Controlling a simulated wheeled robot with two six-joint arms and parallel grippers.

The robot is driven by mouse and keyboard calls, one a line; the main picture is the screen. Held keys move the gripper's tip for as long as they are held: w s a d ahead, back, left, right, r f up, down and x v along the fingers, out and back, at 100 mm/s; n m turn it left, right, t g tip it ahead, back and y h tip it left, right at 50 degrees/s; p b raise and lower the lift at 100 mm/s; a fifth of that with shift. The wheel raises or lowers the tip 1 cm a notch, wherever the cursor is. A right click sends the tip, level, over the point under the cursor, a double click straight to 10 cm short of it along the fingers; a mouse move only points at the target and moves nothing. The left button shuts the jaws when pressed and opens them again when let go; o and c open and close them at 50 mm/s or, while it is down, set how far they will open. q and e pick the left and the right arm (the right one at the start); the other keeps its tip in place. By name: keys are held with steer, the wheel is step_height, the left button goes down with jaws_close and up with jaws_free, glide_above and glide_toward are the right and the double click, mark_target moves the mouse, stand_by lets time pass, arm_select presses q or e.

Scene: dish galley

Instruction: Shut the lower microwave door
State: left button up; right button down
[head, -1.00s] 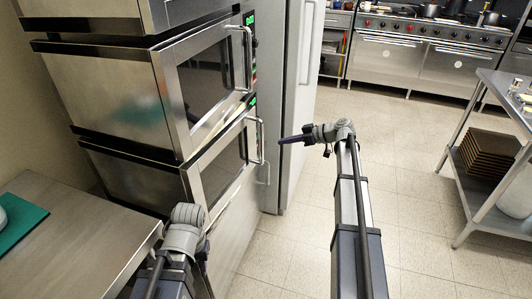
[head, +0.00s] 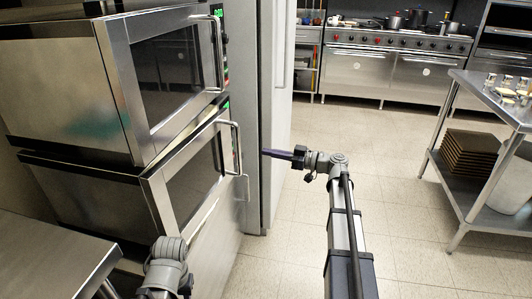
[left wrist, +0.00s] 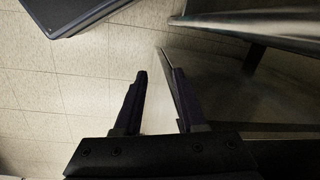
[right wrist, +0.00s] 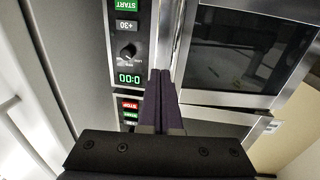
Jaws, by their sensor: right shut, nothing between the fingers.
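The lower microwave (head: 85,200) stands under the upper one. Its door (head: 158,198), with a dark window and a bar handle (head: 238,160), looks nearly flush; I cannot tell surely whether it is slightly ajar. My right gripper (head: 264,152) is shut and empty, pointing left, just right of the handle in the picture and apparently apart from it. In the right wrist view its fingers (right wrist: 160,78) point at the control panels, beside the upper door (right wrist: 240,50). My left gripper (left wrist: 159,72) is open and empty in the left wrist view; its fingers are hidden in the head view.
A steel counter (head: 45,260) is at lower left. A tall pale cabinet (head: 262,100) stands right of the microwaves. A steel table (head: 490,100) is at right, and a range (head: 385,70) at the back. The tiled floor between is clear.

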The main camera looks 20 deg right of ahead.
mark_target(231, 145)
steer(key=x, duration=1.1)
steer(key=shift+w+a, duration=0.1)
steer(key=shift+a, duration=0.05)
steer(key=shift+w, duration=0.1)
steer(key=shift+w+a+n+g+y, duration=0.4)
steer(key=shift+w+a+g, duration=0.1)
steer(key=shift+w+a, duration=0.4)
steer(key=shift+s, duration=0.1)
